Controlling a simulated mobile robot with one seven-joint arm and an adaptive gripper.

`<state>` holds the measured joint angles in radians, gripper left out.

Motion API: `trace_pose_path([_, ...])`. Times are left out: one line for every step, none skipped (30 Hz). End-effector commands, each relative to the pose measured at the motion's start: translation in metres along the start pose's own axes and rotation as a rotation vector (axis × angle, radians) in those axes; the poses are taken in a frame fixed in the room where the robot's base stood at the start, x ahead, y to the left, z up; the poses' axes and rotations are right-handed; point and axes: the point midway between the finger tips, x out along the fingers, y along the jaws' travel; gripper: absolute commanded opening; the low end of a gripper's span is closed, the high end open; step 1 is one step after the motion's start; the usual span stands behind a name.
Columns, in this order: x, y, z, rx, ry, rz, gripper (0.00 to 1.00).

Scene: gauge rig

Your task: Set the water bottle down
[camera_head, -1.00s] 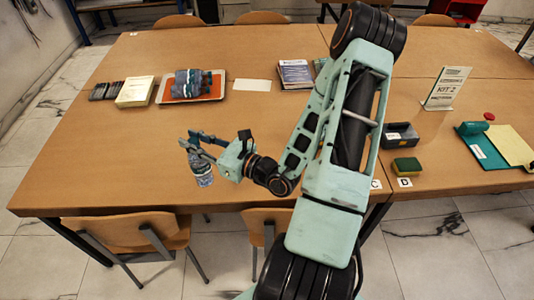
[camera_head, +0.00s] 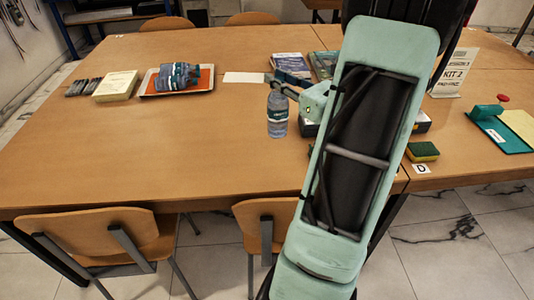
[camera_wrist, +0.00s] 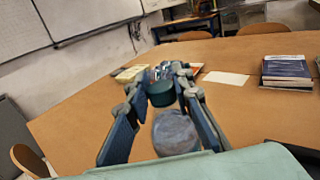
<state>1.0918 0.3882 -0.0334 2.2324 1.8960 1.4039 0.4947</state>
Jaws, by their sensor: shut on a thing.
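The water bottle (camera_head: 277,116) is clear with a label band and stands upright in the head view, in front of the white sheet. My gripper (camera_head: 275,83) is shut on it near its top. In the wrist view my gripper's two dark fingers (camera_wrist: 158,78) lie on either side of the bottle, with its dark green cap (camera_wrist: 160,94) and rounded clear body (camera_wrist: 175,133) between them. I cannot tell whether the bottle's base touches the table (camera_head: 130,150).
A white sheet (camera_head: 244,77) and books (camera_head: 291,65) lie behind the bottle. A tray (camera_head: 150,91) with a blue-grey object is at the left. A sponge (camera_head: 423,152) and a sign (camera_head: 452,75) are at the right. The table left of the bottle is clear.

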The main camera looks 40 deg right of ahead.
Motion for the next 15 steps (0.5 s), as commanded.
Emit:
trace_pose_path([-0.01,-0.012,0.0,-0.013,-0.005,-0.026,0.0])
trace_pose_path([-0.015,-0.018,0.004,-0.013,-0.005,-0.04,0.0])
trace_pose_path([-0.022,-0.025,0.009,-0.012,-0.005,-0.059,0.0])
trace_pose_path([-0.028,-0.03,0.014,-0.013,-0.005,-0.072,0.0])
trace_pose_path([-0.033,-0.035,0.018,-0.012,-0.005,-0.085,0.0])
trace_pose_path([-0.04,-0.04,0.023,-0.011,-0.005,-0.099,0.0])
trace_pose_path([-0.044,-0.043,0.027,-0.009,-0.004,-0.108,0.0])
trace_pose_path([-0.049,-0.046,0.03,-0.008,-0.005,-0.118,0.0])
trace_pose_path([-0.053,-0.05,0.035,-0.008,-0.004,-0.129,0.0])
trace_pose_path([-0.057,-0.052,0.038,-0.007,-0.004,-0.136,0.0])
trace_pose_path([-0.06,-0.053,0.04,-0.006,-0.003,-0.142,0.0])
trace_pose_path([-0.063,-0.055,0.043,-0.005,-0.002,-0.149,0.0])
trace_pose_path([-0.065,-0.056,0.045,-0.004,-0.002,-0.152,0.0])
trace_pose_path([-0.066,-0.057,0.047,-0.003,-0.002,-0.155,0.0])
trace_pose_path([-0.067,-0.057,0.048,-0.002,-0.002,-0.157,0.0])
